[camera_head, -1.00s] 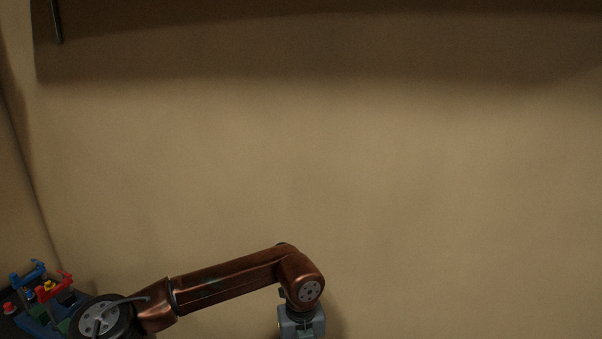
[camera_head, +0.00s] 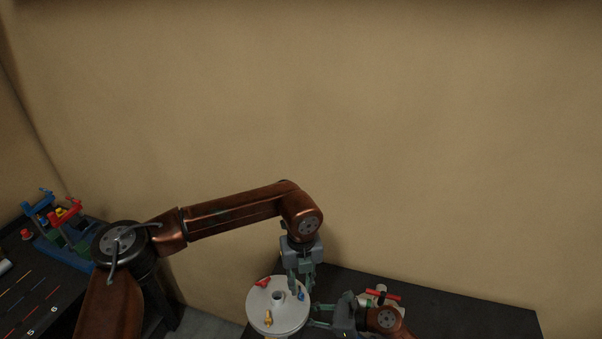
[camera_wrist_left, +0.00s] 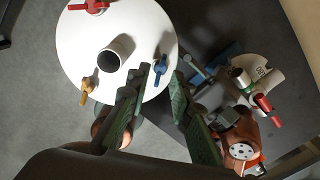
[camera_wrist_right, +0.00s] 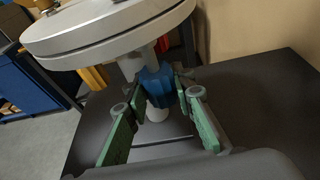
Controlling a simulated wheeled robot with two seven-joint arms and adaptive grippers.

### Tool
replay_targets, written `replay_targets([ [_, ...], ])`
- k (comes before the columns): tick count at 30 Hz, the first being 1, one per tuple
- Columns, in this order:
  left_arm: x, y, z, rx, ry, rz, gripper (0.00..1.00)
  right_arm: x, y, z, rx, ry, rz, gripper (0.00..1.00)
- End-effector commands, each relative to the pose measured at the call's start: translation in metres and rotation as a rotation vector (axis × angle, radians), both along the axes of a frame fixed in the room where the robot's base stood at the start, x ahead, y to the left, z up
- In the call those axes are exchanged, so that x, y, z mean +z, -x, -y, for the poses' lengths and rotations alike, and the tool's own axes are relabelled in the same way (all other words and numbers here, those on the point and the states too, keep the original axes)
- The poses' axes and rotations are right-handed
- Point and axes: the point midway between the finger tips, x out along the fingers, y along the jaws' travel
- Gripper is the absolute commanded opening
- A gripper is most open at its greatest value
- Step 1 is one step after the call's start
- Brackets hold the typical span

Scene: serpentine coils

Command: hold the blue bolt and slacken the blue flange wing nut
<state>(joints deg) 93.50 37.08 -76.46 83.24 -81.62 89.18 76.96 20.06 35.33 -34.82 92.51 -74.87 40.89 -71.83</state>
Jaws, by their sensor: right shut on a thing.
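A round white flange disc (camera_head: 256,313) with a central pipe carries a blue wing nut (camera_wrist_left: 160,68), a red one (camera_wrist_left: 92,6) and a yellow one (camera_wrist_left: 86,91). My left gripper (camera_head: 301,287) points down over the disc's right edge. In the left wrist view its fingers (camera_wrist_left: 161,78) are apart and empty, with the blue wing nut between or just beyond their tips; I cannot tell the depth. My right gripper (camera_wrist_right: 160,92) comes from the side beneath the disc. In the right wrist view its fingers are closed on the blue bolt (camera_wrist_right: 156,86) below the rim.
A dark table (camera_head: 470,318) stands against the beige wall. A white part with a red handle (camera_head: 382,293) is behind my right wrist. At the left, another dark bench holds a blue rack (camera_head: 55,250) with red and blue handles. The bench's top has several coloured stripes.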

Motion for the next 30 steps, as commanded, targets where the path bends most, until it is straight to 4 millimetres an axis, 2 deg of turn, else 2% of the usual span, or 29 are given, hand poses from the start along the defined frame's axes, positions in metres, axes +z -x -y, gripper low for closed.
replay_targets([
  [7, -0.017, 0.000, 0.000, 0.000, 0.001, 0.001, 0.20, 0.000, -0.001, 0.001, -0.002, 0.000, 0.001, 0.02],
  [19, -0.017, 0.000, 0.000, 0.000, 0.000, 0.001, 0.20, 0.000, -0.001, 0.001, -0.002, 0.000, 0.001, 0.02],
  [28, -0.017, 0.000, 0.000, 0.000, 0.000, 0.001, 0.00, 0.000, -0.001, 0.001, -0.002, 0.000, 0.001, 0.02],
  [30, -0.017, 0.000, 0.000, 0.000, 0.000, 0.001, 0.00, 0.000, -0.001, 0.001, -0.002, 0.000, 0.001, 0.02],
])
